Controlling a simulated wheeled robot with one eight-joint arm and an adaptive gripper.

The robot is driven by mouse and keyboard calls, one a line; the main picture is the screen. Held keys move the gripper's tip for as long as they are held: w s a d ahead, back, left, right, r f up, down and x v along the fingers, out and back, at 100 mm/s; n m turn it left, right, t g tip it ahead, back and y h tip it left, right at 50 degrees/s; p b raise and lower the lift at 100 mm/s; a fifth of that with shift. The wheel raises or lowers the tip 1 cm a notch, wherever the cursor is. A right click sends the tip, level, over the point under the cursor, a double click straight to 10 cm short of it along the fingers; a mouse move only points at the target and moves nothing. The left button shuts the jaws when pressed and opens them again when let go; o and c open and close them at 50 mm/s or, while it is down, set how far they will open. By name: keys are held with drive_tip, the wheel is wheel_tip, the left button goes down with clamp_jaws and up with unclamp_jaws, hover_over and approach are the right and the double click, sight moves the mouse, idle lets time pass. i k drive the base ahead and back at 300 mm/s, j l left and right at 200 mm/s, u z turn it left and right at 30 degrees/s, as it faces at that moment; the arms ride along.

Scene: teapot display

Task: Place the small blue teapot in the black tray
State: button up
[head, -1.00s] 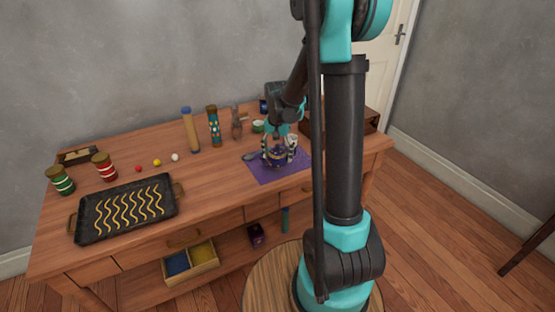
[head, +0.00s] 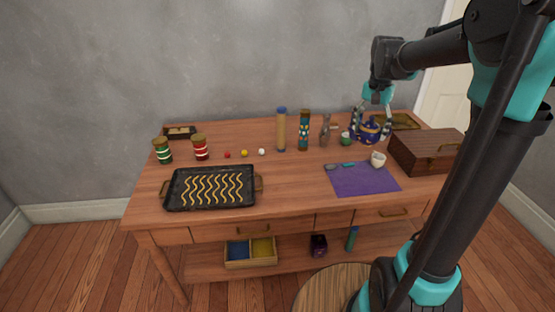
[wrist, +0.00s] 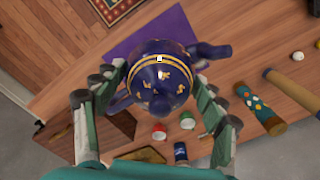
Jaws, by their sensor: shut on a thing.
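The small blue teapot (head: 369,132) is dark blue with gold bands and marks. It is at the back right of the table in the head view. My gripper (head: 372,120) reaches down over it, with a finger on each side, shut on its body. In the wrist view the teapot (wrist: 160,82) fills the space between the fingers, its spout and handle out to the sides. Whether it is clear of the tabletop I cannot tell for sure. The black tray (head: 176,198) has yellow wavy lines inside and lies at the front left, with nothing standing in it.
A purple cloth (head: 360,182) and white cup (head: 378,160) lie in front of the teapot. A wooden chest (head: 425,150) is to its right. A grey figurine (head: 325,131), patterned bottle (head: 304,131) and tall tube (head: 281,130) stand left. Small balls (head: 244,153) lie behind the tray.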

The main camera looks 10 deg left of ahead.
sight(227, 188)
drive_tip(key=k+j, duration=0.1)
drive_tip(key=j, duration=1.1)
drive_tip(key=k+j, duration=0.15)
drive_tip(key=j, duration=0.45)
drive_tip(key=k+j, duration=0.1)
drive_tip(key=j, duration=0.5)
